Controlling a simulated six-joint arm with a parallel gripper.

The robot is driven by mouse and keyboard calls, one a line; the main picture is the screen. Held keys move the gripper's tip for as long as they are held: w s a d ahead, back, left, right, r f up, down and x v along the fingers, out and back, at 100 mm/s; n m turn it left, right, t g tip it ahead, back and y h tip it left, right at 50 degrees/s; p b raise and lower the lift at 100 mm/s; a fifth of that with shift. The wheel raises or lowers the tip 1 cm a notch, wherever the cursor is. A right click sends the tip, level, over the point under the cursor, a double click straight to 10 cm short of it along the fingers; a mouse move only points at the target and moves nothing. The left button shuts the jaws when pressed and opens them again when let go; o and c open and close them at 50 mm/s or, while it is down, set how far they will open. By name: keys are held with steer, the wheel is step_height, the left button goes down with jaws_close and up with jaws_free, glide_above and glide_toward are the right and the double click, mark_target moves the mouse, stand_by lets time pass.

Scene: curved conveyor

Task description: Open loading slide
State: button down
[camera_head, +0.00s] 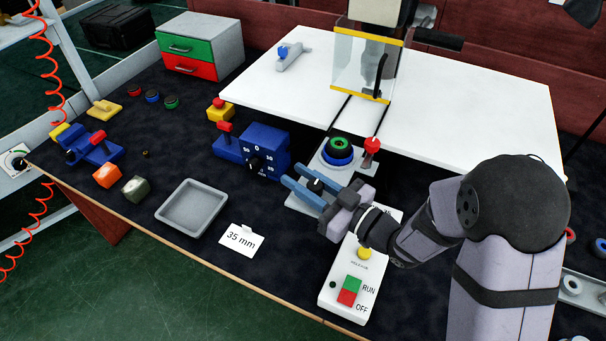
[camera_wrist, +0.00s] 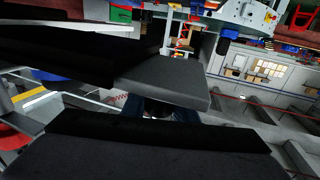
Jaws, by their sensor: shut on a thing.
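The loading slide (camera_head: 324,165) is a pale grey plate in the middle of the bench in the head view. A green ring on a blue ring (camera_head: 338,151) sits on it, and a red-topped post (camera_head: 371,147) stands at its right. My gripper (camera_head: 291,175) is over the near end of the slide, with its blue fingers pointing left. It is shut on a black knob (camera_head: 316,184) between the fingers. The fingers partly hide the knob and the plate below. The wrist view shows large dark and grey surfaces close up, and I cannot clearly make out the knob there.
A clear guard with yellow edges (camera_head: 368,65) stands behind the slide on the white table. A blue block with a dial (camera_head: 264,150) is close left of my gripper. A RUN/OFF box (camera_head: 341,285) lies in front, below my wrist. A grey tray (camera_head: 192,208) is further left.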

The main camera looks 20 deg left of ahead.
mark_target(321, 192)
steer(key=c, duration=1.4)
jaws_free()
steer(key=shift+w, duration=0.15)
steer(key=shift+c, duration=0.2)
steer(key=shift+d, duration=0.1)
steer(key=shift+b+v, duration=0.95)
steer(key=shift+v, duration=2.65)
